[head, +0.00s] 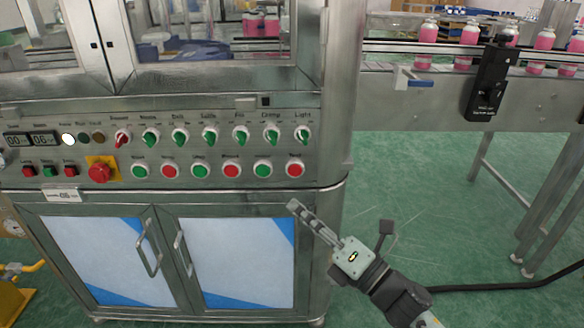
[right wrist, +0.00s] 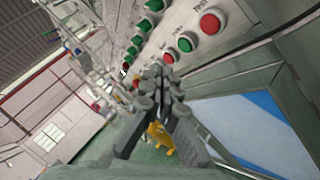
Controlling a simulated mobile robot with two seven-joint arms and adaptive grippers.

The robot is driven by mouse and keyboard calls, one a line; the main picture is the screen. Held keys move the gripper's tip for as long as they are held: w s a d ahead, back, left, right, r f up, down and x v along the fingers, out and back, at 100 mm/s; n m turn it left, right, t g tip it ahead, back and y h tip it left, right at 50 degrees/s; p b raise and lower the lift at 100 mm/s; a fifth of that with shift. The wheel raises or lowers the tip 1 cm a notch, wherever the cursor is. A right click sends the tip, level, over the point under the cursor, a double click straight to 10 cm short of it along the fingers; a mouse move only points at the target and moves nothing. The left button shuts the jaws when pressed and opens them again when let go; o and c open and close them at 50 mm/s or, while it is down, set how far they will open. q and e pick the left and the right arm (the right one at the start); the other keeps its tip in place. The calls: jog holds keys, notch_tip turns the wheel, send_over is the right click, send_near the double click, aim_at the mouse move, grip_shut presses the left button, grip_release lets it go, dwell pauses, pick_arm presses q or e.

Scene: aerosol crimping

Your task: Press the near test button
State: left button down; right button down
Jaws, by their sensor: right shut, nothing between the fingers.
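The steel control panel (head: 222,190) has a lower row of round push buttons, red and green in turn. Its rightmost button is red (head: 295,170); its small label is too blurred to read surely. It shows large at the upper right of the right wrist view (right wrist: 210,23), with a green button (right wrist: 186,42) beside it. My right gripper (head: 293,205) is shut and empty, its fingertips just below the red button in the head view. Whether it touches the panel I cannot tell, but no button is covered. My left gripper is out of view.
A row of selector knobs (head: 271,136) sits above the buttons. A red emergency stop (head: 99,172) on a yellow plate is at the left. Cabinet doors with handles (head: 150,248) lie below. A conveyor (head: 440,92) with pink bottles runs at the right; green floor is open beneath.

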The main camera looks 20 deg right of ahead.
aim_at(295, 170)
jog(key=shift+d, duration=0.1)
jog(key=shift+w+d, duration=0.4)
jog(key=shift+w, duration=1)
jog(key=shift+w+d, duration=0.4)
jog(key=shift+w, duration=1)
jog(key=shift+w+d, duration=0.4)
jog(key=shift+w, duration=1)
jog(key=shift+w, duration=0.1)
jog(key=shift+w+d+b, duration=0.1)
jog(key=shift+w+b, duration=0.2)
jog(key=shift+w+d, duration=0.1)
jog(key=shift+w, duration=0.3)
jog(key=shift+s, duration=0.15)
jog(key=shift+s+a, duration=0.2)
jog(key=shift+s, duration=0.45)
